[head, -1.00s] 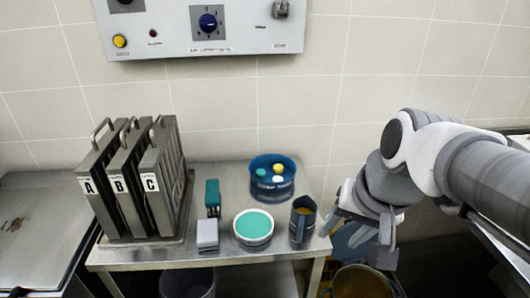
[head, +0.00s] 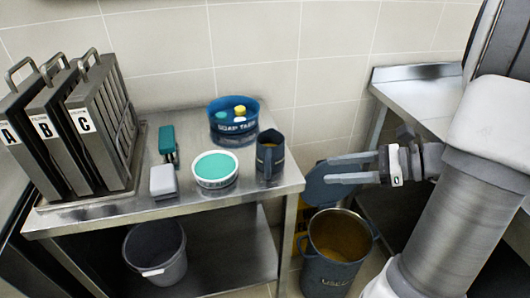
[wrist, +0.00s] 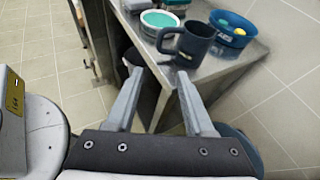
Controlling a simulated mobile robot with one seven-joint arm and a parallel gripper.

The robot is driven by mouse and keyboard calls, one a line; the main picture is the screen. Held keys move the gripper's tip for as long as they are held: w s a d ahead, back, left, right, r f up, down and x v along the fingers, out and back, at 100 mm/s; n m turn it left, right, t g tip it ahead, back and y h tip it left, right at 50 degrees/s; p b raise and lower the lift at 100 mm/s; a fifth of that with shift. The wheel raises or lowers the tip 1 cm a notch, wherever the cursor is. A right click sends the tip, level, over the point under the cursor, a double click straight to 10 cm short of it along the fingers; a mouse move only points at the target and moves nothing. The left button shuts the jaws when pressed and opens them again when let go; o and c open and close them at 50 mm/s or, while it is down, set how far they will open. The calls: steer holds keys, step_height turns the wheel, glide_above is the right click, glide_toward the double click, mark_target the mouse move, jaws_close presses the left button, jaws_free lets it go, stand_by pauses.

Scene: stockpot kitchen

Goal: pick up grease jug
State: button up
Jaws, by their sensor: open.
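The grease jug (head: 270,156) is a dark blue-grey jug with a brownish inside. It stands upright near the right end of the steel table (head: 110,220). My gripper (head: 328,170) is open and empty, to the right of the jug, with its fingers pointing left towards it and a gap between. In the wrist view the jug (wrist: 191,44) stands near the table corner with its handle to the left. There the open fingers (wrist: 156,85) point up the picture towards it, not touching it.
A tub with teal contents (head: 215,169), a blue soap tablet bucket (head: 234,127), a teal-handled brush (head: 167,141) and a grey block (head: 163,181) share the table. Filter racks A, B, C (head: 90,130) stand left. A bin with brown liquid (head: 335,245) is below my gripper.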

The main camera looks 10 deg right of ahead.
steer(key=b, duration=0.3)
glide_toward(268, 175)
steer(key=d+f+x, duration=0.1)
steer(key=x, duration=0.4)
steer(key=shift+r+b+x, duration=0.2)
steer(key=shift+b+x, duration=0.3)
steer(key=shift+x, duration=1)
steer(key=shift+r+b+x, duration=0.25)
steer(key=shift+b+x, duration=0.25)
steer(key=shift+x, duration=1)
steer(key=shift+w+a, duration=0.1)
steer(key=shift+w, duration=0.05)
jaws_close()
